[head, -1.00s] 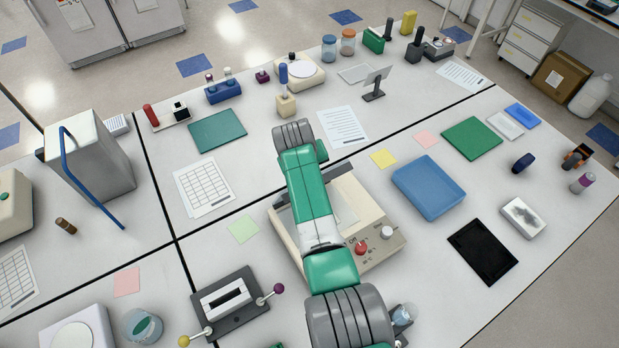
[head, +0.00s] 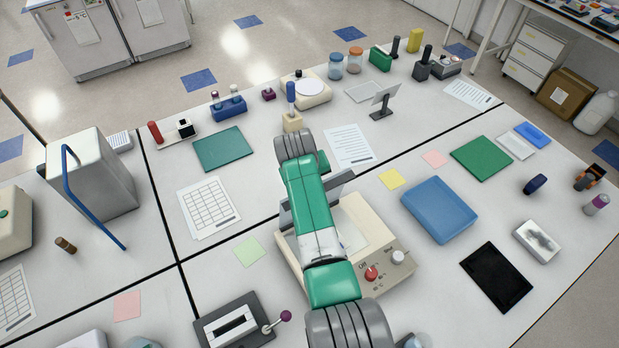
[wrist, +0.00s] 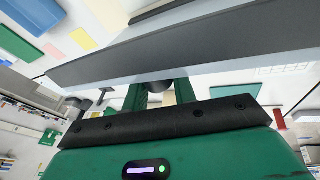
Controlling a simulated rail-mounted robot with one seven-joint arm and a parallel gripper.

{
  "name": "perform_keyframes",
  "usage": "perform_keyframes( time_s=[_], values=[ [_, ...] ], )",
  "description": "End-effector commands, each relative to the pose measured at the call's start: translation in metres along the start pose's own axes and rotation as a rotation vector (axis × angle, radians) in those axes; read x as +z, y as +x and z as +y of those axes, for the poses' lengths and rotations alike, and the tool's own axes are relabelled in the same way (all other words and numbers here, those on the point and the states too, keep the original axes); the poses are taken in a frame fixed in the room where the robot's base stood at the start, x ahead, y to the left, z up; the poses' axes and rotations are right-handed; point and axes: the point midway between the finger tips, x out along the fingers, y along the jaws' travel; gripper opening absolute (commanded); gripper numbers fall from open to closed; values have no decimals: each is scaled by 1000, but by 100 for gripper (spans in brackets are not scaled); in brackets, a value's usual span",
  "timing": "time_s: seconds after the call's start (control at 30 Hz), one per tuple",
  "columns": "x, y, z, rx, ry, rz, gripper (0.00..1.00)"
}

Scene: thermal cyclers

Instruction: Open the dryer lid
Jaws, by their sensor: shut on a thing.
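The dryer is a beige box (head: 375,262) in the head view, with a red knob and a white knob on its sloped front. Its dark grey lid (head: 338,185) stands tilted up at the back of the box, showing on both sides of my arm. The pale bed inside is partly visible. In the wrist view the lid (wrist: 190,52) crosses the picture as a wide grey slab. My gripper (wrist: 158,92), with green fingers, is shut on a dark round handle (wrist: 157,88) at the lid. In the head view my arm hides the gripper and handle.
A dark device with a purple-knobbed lever (head: 238,325) stands front left.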

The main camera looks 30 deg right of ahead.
Motion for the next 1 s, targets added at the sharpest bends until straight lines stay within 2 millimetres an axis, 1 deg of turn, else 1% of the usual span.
perform_keyframes(
  time_s=[0.07,0.1,0.17,0.2,0.47,0.57,0.8,0.9,1.0],
  values=[
    [2,2,-2,-3,0,-2,0],
    [2,2,-2,-3,0,-2,33],
    [2,2,-2,-3,0,-2,45],
    [1,2,-2,-2,0,-2,48],
    [0,-1,-1,-1,0,-1,48],
    [-1,-13,0,-1,-1,1,48],
    [0,-58,-1,-1,0,2,48],
    [0,-70,-1,-1,0,0,48],
    [1,-76,-1,-1,0,-1,48]
  ],
)
